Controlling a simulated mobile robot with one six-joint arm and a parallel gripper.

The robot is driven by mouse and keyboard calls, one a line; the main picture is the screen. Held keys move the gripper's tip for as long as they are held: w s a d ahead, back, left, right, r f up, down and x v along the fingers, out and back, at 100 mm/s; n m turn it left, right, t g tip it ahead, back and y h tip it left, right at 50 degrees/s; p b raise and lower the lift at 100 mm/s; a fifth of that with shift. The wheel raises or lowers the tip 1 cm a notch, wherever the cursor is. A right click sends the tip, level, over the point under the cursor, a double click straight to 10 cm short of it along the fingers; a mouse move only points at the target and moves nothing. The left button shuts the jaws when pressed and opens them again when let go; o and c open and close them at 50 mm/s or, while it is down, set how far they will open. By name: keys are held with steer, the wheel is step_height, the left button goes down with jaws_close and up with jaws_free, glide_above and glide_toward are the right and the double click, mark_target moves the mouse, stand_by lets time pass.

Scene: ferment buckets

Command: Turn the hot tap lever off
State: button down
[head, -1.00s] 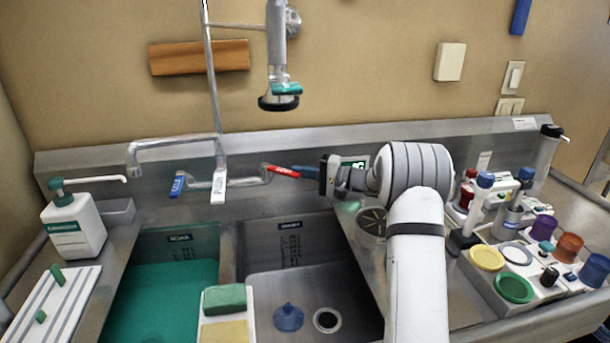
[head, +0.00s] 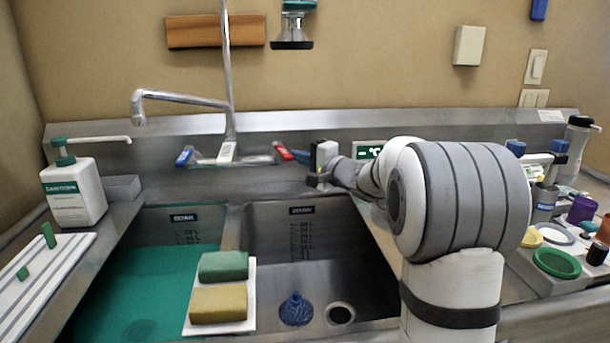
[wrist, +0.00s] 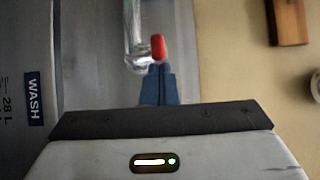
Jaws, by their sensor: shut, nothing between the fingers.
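The hot tap lever (head: 282,151) is the red one at the right end of the wall faucet (head: 228,155). In the head view it slants down to the right toward my gripper. My gripper (head: 300,157) is at its right, with blue fingers shut and empty. In the wrist view the red lever end (wrist: 158,47) sits just beyond the closed fingertips (wrist: 160,68). They look touching or nearly so; the exact contact cannot be told. The blue cold lever (head: 185,155) is at the faucet's left end.
A sanitizer bottle (head: 75,195) stands left. Cups and bottles crowd the right counter.

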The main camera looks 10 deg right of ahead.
steer(key=shift+s+a+b, duration=0.25)
steer(key=shift+a+b, duration=0.3)
steer(key=shift+b, duration=0.45)
steer(key=shift+s+a+b, duration=0.2)
steer(key=shift+a+b, duration=0.35)
steer(key=shift+b, duration=0.4)
steer(key=shift+a, duration=0.2)
